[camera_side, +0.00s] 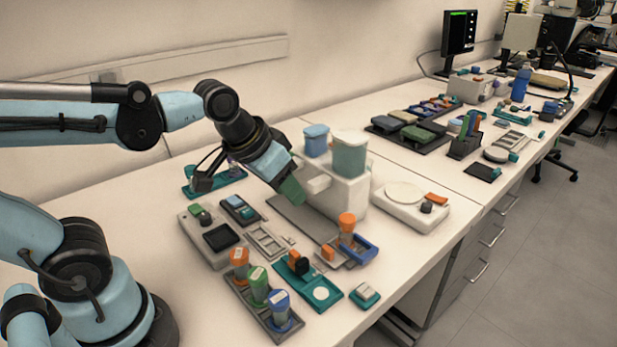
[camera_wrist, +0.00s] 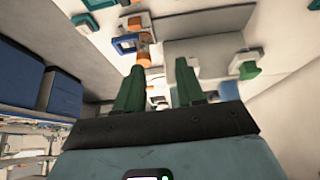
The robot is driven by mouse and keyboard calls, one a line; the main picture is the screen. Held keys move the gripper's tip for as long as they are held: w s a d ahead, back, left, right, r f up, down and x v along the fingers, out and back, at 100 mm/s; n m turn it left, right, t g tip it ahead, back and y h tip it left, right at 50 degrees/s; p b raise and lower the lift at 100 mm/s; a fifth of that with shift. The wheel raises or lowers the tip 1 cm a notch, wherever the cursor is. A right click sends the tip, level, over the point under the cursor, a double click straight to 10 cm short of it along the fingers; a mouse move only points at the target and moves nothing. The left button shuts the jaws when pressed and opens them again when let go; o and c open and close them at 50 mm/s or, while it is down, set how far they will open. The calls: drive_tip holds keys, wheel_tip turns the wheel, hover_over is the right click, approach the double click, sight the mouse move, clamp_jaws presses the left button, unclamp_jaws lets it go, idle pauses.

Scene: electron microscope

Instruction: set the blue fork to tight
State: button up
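My gripper (camera_side: 291,188) hangs in the air in front of the white block with the two canisters, above the bench. In the wrist view its two green fingers (camera_wrist: 158,85) stand apart with nothing held between them. A blue open-frame part (camera_side: 362,250) sits on a grey plate near the bench front, beside an orange-capped cylinder (camera_side: 347,222). In the wrist view a blue-edged part (camera_wrist: 125,43) and an orange cylinder (camera_wrist: 143,50) show beyond the fingers. I cannot tell for sure which blue part is the fork, nor read any tight marking.
The white block (camera_side: 345,195) with blue and teal canisters stands close to my gripper. A grey tray (camera_side: 245,290) holds orange, green and blue capped bottles. A teal tray (camera_side: 298,278) and a white round-topped device (camera_side: 410,205) are nearby. Bare bench lies at the front left.

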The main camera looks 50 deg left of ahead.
drive_tip(key=shift+s+a+f+t, duration=0.5)
drive_tip(key=shift+s+a+f, duration=0.35)
drive_tip(key=shift+s, duration=0.2)
drive_tip(key=shift+d, duration=0.1)
drive_tip(key=w+d+r+g, duration=0.3)
drive_tip(key=w+d, duration=0.2)
drive_tip(key=w, duration=0.2)
drive_tip(key=g, duration=0.4)
approach(369, 253)
wheel_tip(369, 253, down, 8)
drive_tip(key=shift+d+f, duration=0.1)
drive_tip(key=shift+f, duration=0.15)
clamp_jaws()
